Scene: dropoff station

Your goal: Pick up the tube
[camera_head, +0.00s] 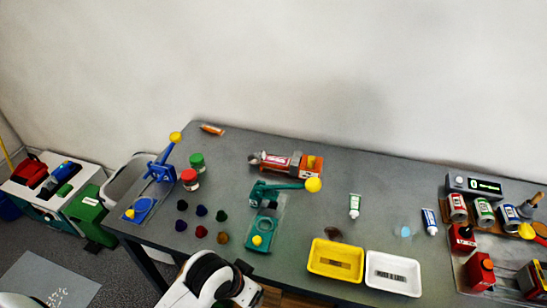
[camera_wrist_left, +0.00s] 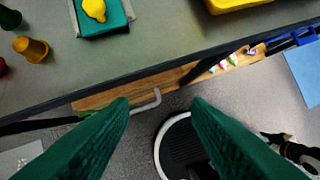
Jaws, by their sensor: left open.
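A white tube with a green label and cap (camera_head: 355,206) lies on the grey table, right of the middle. A second white tube with a blue label (camera_head: 430,221) lies further right, beside the grey tray. My left arm comes in at the bottom of the head view, in front of the table's near edge; its fingertips are not clear there. In the left wrist view my left gripper (camera_wrist_left: 162,103) is open and empty, with green fingers spread over the floor beyond the table edge. No tube shows in that view. My right gripper is not in view.
A yellow tray (camera_head: 314,268) and a white tray (camera_head: 371,283) stand at the near edge, in front of the green-labelled tube. A teal lever press (camera_head: 276,218) stands left of the tube. Several small coloured pieces lie further left.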

